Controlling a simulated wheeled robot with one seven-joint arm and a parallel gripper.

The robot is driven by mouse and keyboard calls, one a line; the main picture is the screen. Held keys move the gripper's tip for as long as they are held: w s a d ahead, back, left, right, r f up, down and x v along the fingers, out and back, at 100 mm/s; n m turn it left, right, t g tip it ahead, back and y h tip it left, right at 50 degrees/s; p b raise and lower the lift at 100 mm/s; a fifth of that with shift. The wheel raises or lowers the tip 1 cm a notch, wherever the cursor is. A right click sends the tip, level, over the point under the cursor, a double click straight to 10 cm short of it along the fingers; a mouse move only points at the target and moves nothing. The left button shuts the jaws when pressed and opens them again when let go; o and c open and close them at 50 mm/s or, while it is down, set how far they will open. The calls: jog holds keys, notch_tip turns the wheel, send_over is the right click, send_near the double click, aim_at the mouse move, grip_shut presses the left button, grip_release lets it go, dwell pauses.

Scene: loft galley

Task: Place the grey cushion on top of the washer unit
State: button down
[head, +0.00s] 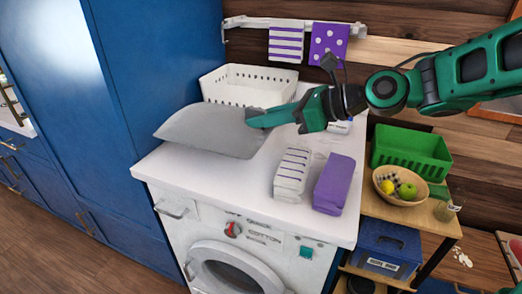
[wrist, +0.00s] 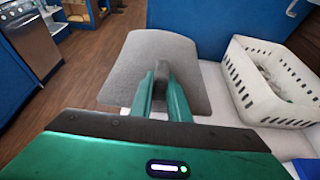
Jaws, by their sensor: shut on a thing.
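The grey cushion (head: 205,130) is a flat, soft-edged square above the left part of the white washer unit (head: 235,195). My green gripper (head: 256,118) is shut on the cushion's right edge in the head view. In the wrist view the cushion (wrist: 155,70) spreads out beyond the two fingers of my gripper (wrist: 162,80). The cushion's left corner reaches past the washer's left edge. I cannot tell whether its underside touches the top. The washer top shows in the wrist view (wrist: 222,95) at the right.
A white perforated basket (head: 248,84) stands behind the cushion. A striped folded cloth (head: 292,174) and a purple folded cloth (head: 334,184) lie at the front right of the top. A tall blue cabinet (head: 150,70) rises at the left. A wooden shelf with a fruit bowl (head: 400,187) stands at the right.

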jog(key=w+f, duration=0.3)
jog(key=w+d+f, duration=0.1)
jog(key=w+f, duration=0.3)
jog(key=w+d+f, duration=0.1)
jog(key=w+f, duration=0.3)
jog(key=c, duration=1.7)
grip_release()
jog(key=shift+r, duration=0.1)
jog(key=v, duration=1.1)
jog(key=shift+s+d+r, duration=0.1)
jog(key=shift+d+r, duration=0.05)
jog(key=shift+d, duration=0.15)
jog(key=shift+s+d+r, duration=0.1)
jog(key=shift+d, duration=0.1)
jog(key=shift+s, duration=0.1)
